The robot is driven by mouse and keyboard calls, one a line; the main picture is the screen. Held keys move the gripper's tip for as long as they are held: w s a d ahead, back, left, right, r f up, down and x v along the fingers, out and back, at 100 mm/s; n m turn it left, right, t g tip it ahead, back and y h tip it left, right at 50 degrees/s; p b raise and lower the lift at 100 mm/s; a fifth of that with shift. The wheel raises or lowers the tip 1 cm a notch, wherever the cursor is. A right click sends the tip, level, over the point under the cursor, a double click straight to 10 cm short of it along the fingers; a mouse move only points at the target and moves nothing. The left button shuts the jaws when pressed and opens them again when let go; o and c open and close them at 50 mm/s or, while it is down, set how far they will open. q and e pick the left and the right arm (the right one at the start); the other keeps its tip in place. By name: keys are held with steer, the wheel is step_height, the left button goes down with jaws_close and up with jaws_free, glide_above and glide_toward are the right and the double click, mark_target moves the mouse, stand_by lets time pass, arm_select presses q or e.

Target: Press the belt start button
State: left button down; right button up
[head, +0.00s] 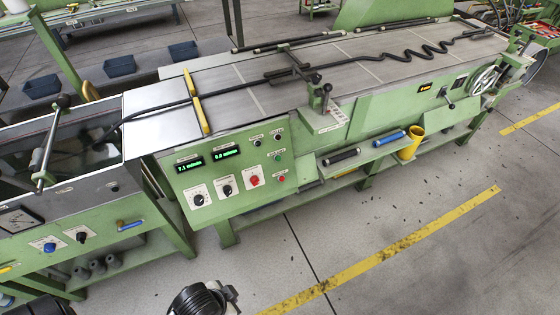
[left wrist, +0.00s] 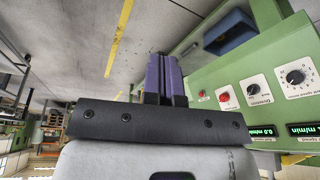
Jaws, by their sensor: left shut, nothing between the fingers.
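The green control panel (head: 228,170) of the belt line stands at the left of the long belt table in the head view. A small green button (head: 278,157) sits on its right side, above a small red button (head: 279,174); the labels are too small to read. The panel also shows upside down in the left wrist view, with the small red button (left wrist: 201,96) at its near edge. My left gripper (left wrist: 165,58) has purple fingers, shut and empty, left of and apart from the panel. The green button does not show in the wrist view. My right gripper is not in view.
A larger red button (head: 254,180), a black knob (head: 226,187) and a dial (head: 197,197) line the panel's lower row. Two lit displays (head: 225,153) sit above. A shelf with a yellow cup (head: 410,143) juts out at right.

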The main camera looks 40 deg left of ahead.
arm_select(q)
steer(key=w+a+f+m+t+y+b, duration=0.1)
steer(key=w+a+f+m+y, duration=0.25)
steer(key=w, duration=0.65)
steer(key=w+a+f+m+y+b, duration=0.25)
steer(key=w+m, duration=0.25)
steer(key=w, duration=0.4)
steer(key=w+a+r+m+t+y, duration=0.1)
steer(key=w+r+m+y, duration=0.2)
steer(key=w+m, duration=0.3)
steer(key=w+a+r+m+y+b, duration=0.1)
steer(key=w+r+m+y, duration=0.2)
steer(key=w, duration=1.2)
step_height(320, 180, up, 2)
steer(key=m, duration=0.4)
steer(key=shift+w+r+t+b, duration=0.2)
steer(key=shift+t+b, duration=0.1)
steer(key=shift+t, duration=0.1)
steer(key=shift+a, duration=0.1)
steer(key=b, duration=0.6)
glide_toward(279, 159)
steer(key=x, duration=0.6)
steer(key=shift+a+f, duration=0.2)
steer(key=shift+a, duration=0.05)
steer(key=shift+w+a+f, duration=0.1)
steer(key=shift+w+a, duration=0.2)
steer(key=shift+a, duration=0.15)
